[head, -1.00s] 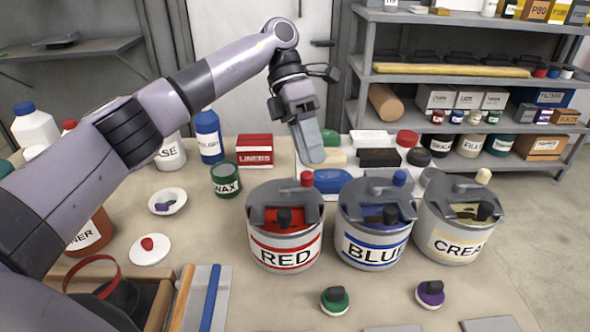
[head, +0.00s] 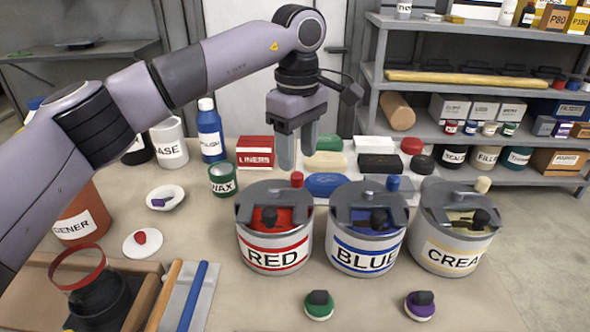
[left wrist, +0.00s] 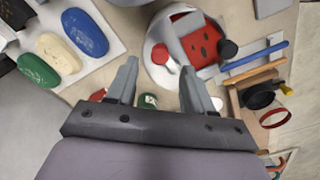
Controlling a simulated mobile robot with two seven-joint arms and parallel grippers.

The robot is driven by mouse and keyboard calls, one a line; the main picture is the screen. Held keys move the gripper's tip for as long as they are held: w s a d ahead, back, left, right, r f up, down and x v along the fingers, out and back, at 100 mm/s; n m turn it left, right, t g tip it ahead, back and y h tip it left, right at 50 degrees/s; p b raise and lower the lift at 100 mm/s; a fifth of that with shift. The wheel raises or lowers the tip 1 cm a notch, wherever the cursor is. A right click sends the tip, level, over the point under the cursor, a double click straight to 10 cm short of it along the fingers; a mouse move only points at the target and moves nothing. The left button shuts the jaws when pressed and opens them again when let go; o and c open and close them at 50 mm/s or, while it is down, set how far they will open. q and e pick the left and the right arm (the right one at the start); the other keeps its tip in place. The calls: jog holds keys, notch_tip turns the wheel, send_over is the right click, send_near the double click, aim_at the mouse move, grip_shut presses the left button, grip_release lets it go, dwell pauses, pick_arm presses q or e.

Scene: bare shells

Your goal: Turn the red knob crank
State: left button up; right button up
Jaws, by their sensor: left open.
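The RED can (head: 273,258) stands on the table with a grey lid part over red contents. Its red knob (head: 297,179) stands up at the back right of the lid. The left wrist view shows the red knob (left wrist: 161,55) at the left edge of the can (left wrist: 157,76). My left gripper (head: 297,160) points down, open and empty, just above the red knob in the head view. In the left wrist view the knob appears between the gripper's fingertips (left wrist: 158,68); I see no contact. My right gripper is not in view.
The BLUE can (head: 362,258) and a cream can (head: 447,255) stand to the right with similar lids. A green WAX tin (head: 223,181) and a red LINERS box (head: 255,154) stand close by. A wooden tray (head: 143,306) is at front left.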

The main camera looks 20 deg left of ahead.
aim_at(297, 173)
pick_arm(q)
jog(key=shift+f, duration=2.3)
grip_shut()
